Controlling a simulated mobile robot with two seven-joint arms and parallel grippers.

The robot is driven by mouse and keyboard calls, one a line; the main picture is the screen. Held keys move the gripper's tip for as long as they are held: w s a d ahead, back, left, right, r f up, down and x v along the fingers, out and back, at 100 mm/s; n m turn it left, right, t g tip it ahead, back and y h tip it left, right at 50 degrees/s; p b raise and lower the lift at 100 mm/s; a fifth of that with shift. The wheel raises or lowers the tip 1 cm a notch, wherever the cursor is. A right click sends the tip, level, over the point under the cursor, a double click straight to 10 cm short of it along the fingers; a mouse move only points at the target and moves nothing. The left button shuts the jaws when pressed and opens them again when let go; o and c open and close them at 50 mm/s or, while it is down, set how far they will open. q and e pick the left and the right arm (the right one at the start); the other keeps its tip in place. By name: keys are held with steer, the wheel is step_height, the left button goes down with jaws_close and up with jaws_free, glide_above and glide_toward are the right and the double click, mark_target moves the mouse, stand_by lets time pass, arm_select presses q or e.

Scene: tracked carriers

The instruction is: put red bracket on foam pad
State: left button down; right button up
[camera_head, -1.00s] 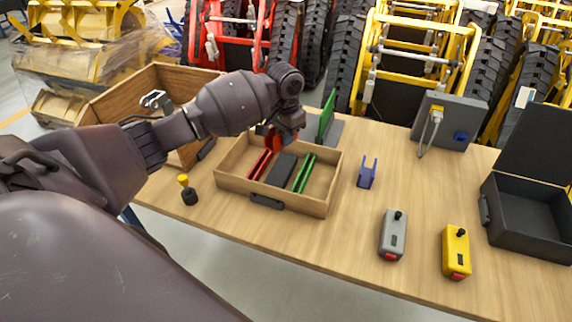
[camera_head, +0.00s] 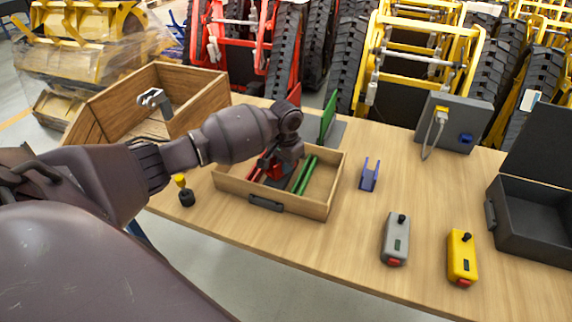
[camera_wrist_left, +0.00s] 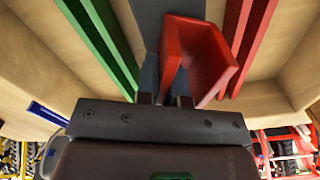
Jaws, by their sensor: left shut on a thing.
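My left gripper (camera_head: 278,165) is shut on the red bracket (camera_head: 266,168), low inside the shallow wooden tray. In the left wrist view the red bracket (camera_wrist_left: 200,55) is a U-shaped piece with one wall between the fingers (camera_wrist_left: 172,98). The dark pad (camera_wrist_left: 150,18), which looks like the foam pad, lies beneath it between green rails (camera_wrist_left: 104,40) and red rails (camera_wrist_left: 250,40). The bracket looks over the pad's red-rail side; I cannot tell whether it touches. In the head view my gripper hides most of the pad. My right gripper is not in view.
The wooden tray's front wall (camera_head: 300,207) has a dark handle. A green upright bracket (camera_head: 328,116) stands behind it, a blue bracket (camera_head: 369,176) to its right. Grey (camera_head: 396,240) and yellow (camera_head: 461,257) control boxes stand nearer the front. A larger wooden crate (camera_head: 200,112) is at left.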

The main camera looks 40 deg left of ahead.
arm_select(q)
steer(key=shift+r, duration=0.1)
steer(key=c, duration=1.2)
jaws_free()
steer(key=shift+c, duration=0.2)
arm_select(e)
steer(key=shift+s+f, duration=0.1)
arm_select(q)
steer(key=shift+r, duration=0.35)
step_height(320, 180, up, 10)
steer(key=shift+f+p, duration=0.1)
steer(key=shift+p, duration=1)
steer(key=shift+r, duration=0.75)
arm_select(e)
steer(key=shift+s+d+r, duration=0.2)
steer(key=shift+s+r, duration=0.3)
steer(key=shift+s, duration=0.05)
